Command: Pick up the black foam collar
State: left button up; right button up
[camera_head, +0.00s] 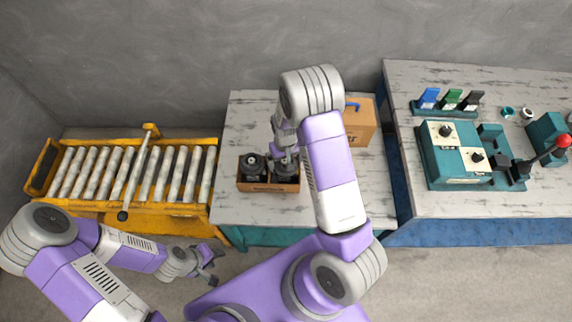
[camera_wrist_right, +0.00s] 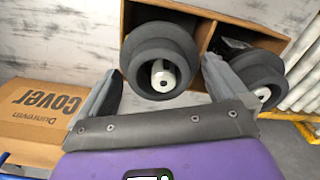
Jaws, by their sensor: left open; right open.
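A brown two-compartment box (camera_head: 268,188) on the middle table holds two round black foam-like collars. One black foam collar (camera_wrist_right: 152,42) is in the compartment under my right gripper; it is stepped and round, with a pale grey piece in its opening. The second black collar (camera_head: 253,166) is in the other compartment and also shows in the right wrist view (camera_wrist_right: 252,70). My right gripper (camera_wrist_right: 162,68) is open, its fingers on either side of the first collar's image; I cannot tell whether they touch it. My left gripper (camera_head: 211,265) is open and empty, low in front of the conveyor.
A cardboard cover box (camera_head: 360,125) stands right of the brown box, behind my right arm. A yellow roller conveyor (camera_head: 160,212) is at left. A bench with green fixtures (camera_head: 450,160) is at right. The table front is clear.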

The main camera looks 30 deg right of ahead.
jog(key=c, duration=0.9)
notch_tip(320, 180, up, 9)
jog(key=shift+f+p, duration=0.1)
jog(key=shift+p, duration=0.85)
jog(key=shift+r, duration=0.45)
jog(key=shift+w+a+f+b, duration=0.1)
jog(key=shift+w+f+b, duration=0.1)
jog(key=shift+f+b, duration=1.15)
jog(key=shift+w+a+f+b, duration=0.1)
jog(key=shift+w+f+b, duration=0.1)
jog(key=shift+f+b, duration=1.1)
